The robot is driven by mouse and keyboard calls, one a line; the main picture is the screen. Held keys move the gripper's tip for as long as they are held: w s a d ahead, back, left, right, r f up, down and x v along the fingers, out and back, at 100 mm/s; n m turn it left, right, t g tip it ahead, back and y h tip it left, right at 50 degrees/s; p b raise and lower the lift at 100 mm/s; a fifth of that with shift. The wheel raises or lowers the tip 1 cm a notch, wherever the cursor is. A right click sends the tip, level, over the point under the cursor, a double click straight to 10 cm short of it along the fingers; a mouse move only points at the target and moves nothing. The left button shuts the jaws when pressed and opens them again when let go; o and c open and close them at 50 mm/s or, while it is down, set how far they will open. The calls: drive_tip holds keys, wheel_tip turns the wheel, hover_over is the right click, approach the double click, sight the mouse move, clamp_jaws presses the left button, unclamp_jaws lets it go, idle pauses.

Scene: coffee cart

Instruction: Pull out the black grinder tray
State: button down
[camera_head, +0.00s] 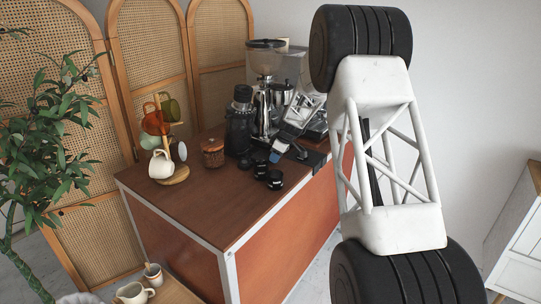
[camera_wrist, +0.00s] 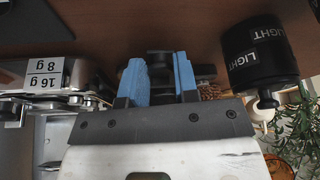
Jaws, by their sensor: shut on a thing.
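My gripper (camera_wrist: 158,72) shows two blue fingers in the wrist view, shut on a small black piece (camera_wrist: 160,62) between them. This looks like the black grinder tray, but the fingers and shadow hide most of it. In the head view my gripper (camera_head: 278,151) is low over the cart top, in front of the base of the silver grinder with a clear hopper (camera_head: 265,58). The tray cannot be made out there, behind my gripper and arm.
A black canister labelled LIGHT (camera_wrist: 259,52) is close right of my fingers in the wrist view. A metal machine labelled 16 g and 8 g (camera_wrist: 45,80) is at left. Black cups (camera_head: 274,180) and a mug tree (camera_head: 172,176) stand on the cart. The cart's front top (camera_head: 215,205) is clear.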

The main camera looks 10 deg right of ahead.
drive_tip(key=shift+s+d, duration=1.15)
drive_tip(key=shift+s, duration=0.25)
drive_tip(key=c, duration=0.9)
unclamp_jaws()
drive_tip(key=shift+d, duration=0.1)
drive_tip(key=v, duration=0.7)
drive_tip(key=shift+r, duration=0.35)
drive_tip(key=shift+d, duration=0.1)
drive_tip(key=shift+s, duration=0.1)
